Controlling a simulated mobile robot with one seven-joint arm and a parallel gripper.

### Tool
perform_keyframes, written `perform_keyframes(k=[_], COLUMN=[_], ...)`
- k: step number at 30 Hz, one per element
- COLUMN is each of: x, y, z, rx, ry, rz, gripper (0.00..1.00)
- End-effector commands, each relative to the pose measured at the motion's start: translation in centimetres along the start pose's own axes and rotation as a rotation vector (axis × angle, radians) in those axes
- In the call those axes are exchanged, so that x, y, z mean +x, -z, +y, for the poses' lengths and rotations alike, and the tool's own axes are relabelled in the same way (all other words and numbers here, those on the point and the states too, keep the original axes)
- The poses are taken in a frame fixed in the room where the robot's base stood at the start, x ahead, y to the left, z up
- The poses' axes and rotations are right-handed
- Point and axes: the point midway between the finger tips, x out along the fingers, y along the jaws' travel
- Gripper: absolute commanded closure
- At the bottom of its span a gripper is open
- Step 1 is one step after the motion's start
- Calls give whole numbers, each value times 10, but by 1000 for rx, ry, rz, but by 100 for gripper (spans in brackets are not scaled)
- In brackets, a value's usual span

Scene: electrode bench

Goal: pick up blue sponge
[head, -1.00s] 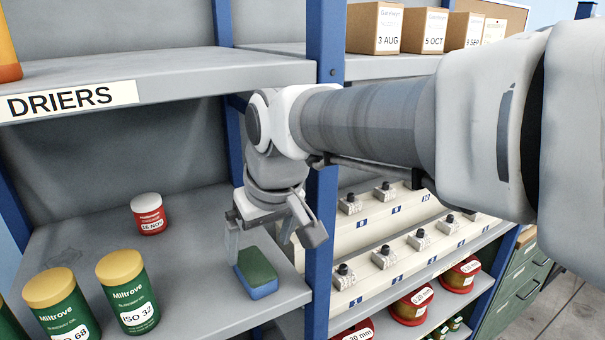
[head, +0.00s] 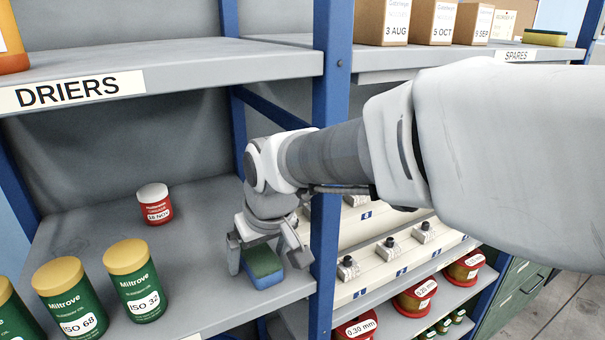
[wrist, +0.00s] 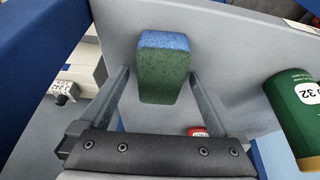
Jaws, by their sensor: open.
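The blue sponge (head: 265,268) has a green top and lies on the grey shelf, close to the blue upright. My gripper (head: 268,268) is open just above it, with one finger to each side of the sponge in the head view. In the wrist view the sponge (wrist: 163,68) shows its green face and blue end, lying between and slightly beyond the two fingers (wrist: 160,88). A gap shows on both sides, so neither finger seems to touch it.
Green tins with yellow lids (head: 134,280) and a small red tin (head: 154,204) stand on the same shelf to the left. The blue upright (head: 331,170) is close on the right. The DRIERS shelf (head: 190,65) is above.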

Motion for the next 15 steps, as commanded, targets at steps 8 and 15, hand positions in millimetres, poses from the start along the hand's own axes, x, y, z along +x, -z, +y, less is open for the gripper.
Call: perform_keyframes(k=[8, 15], x=[3, 4], y=[-2, -2], z=[0, 0], rx=[0, 0], ry=[0, 0], rz=[0, 0], gripper=[3, 30])
